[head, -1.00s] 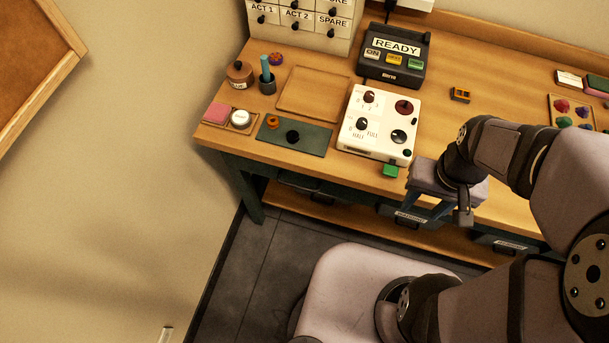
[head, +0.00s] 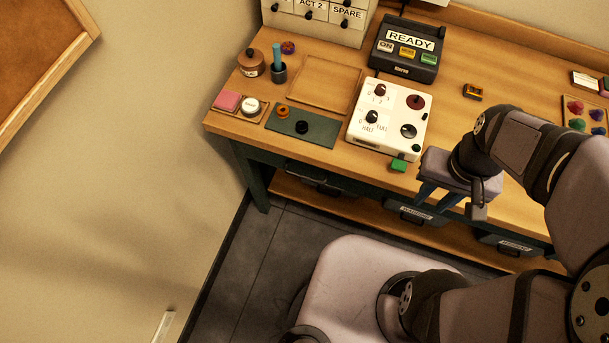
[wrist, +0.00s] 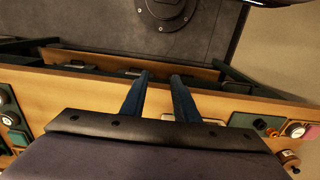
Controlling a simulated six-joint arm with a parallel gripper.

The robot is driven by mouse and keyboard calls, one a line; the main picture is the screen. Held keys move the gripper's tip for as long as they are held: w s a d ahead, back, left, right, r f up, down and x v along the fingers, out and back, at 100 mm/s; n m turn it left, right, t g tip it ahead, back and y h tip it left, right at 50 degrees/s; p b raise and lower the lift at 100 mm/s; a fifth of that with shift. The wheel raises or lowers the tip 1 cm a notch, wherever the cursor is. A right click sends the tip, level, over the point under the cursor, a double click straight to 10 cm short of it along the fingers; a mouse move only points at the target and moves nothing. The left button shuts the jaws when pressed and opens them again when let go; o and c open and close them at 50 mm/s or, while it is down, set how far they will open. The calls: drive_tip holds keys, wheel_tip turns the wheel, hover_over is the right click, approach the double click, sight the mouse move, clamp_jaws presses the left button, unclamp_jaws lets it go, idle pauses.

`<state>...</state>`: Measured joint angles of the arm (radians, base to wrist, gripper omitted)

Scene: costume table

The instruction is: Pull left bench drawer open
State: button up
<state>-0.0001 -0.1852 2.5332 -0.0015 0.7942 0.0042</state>
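The left bench drawer (head: 318,183) is under the left part of the bench top and looks shut, with a dark handle on its front. In the upside-down wrist view, the left drawer (wrist: 235,87) appears at right of the fingers, partly under the bench edge. My gripper (head: 436,204) is by the front edge of the bench, near the middle drawer and to the right of the left drawer. In the wrist view my gripper (wrist: 160,74) has its two dark blue fingers apart, with nothing between them.
The labelled middle drawer (head: 414,213) and right drawer (head: 507,243) look shut. A lower wooden shelf (head: 345,205) runs beneath. Open floor (head: 265,255) lies before the left drawer.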

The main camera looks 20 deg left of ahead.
drive_tip(key=w+a+m+t+h+b, duration=0.1)
drive_tip(key=a+m+t+h+b, duration=0.4)
drive_tip(key=m, duration=1.3)
drive_tip(key=w+a+m+t+h+b, duration=0.25)
drive_tip(key=a+m, duration=0.45)
drive_tip(key=m, duration=1.1)
drive_tip(key=s+a+r+n+t+y+b, duration=0.1)
drive_tip(key=s+a+n+t+y+b, duration=0.2)
drive_tip(key=a+n, duration=0.6)
drive_tip(key=s+a+r+n+t+y+b, duration=0.1)
drive_tip(key=s+a+r+n+t+y, duration=0.1)
drive_tip(key=s+a+n+t+y, duration=0.45)
wheel_tip(320, 180, down, 25)
drive_tip(key=w+a+n+g+h, duration=0.1)
drive_tip(key=w+a+n+h, duration=0.1)
drive_tip(key=w+n, duration=0.1)
drive_tip(key=w+f+p, duration=0.1)
drive_tip(key=w+p, duration=0.1)
drive_tip(key=w, duration=0.4)
drive_tip(key=shift+w+f, duration=0.2)
drive_tip(key=shift+w, duration=0.2)
